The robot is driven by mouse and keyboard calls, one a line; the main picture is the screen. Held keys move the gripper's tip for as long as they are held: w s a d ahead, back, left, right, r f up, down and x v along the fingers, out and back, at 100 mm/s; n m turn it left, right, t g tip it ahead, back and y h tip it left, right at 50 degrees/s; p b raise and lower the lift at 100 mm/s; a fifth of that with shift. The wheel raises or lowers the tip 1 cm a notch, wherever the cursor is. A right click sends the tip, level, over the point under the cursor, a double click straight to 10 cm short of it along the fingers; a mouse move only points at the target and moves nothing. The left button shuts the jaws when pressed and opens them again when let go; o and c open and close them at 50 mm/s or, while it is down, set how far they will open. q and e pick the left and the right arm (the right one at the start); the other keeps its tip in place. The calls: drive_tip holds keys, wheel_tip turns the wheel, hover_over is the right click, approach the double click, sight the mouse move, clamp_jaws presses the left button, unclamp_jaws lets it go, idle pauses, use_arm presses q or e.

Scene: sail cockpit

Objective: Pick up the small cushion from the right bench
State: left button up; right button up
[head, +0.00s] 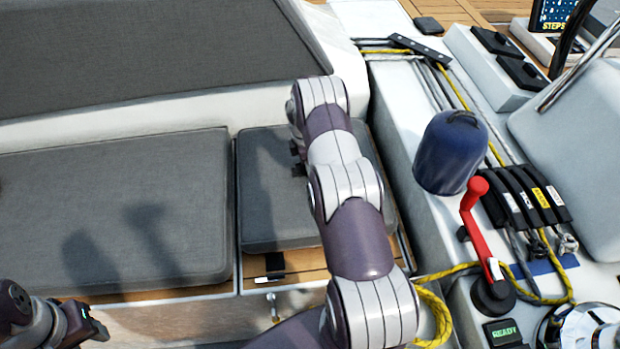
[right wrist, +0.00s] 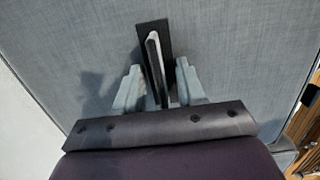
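The small grey cushion (head: 265,195) lies on the bench at the middle of the head view, partly hidden by my right arm. In the right wrist view the grey cushion cloth (right wrist: 235,60) fills most of the picture. A dark upright strap or handle (right wrist: 155,60) on a black patch stands on it. My right gripper (right wrist: 158,90) is open, with one pale finger on each side of this handle and visible gaps between. In the head view its fingers are mostly hidden behind my arm. My left gripper (head: 92,325) is at the lower left, away from the cushion; its opening is unclear.
A larger grey cushion (head: 120,210) lies directly left of the small one. A blue fender-like cylinder (head: 450,152), a red winch handle (head: 476,225) and yellow rope (head: 440,310) stand to the right. A wooden strip with a black tab (head: 275,265) runs along the bench front.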

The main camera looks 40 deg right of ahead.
drive_tip(key=shift+f, duration=0.15)
clamp_jaws()
idle(1.5)
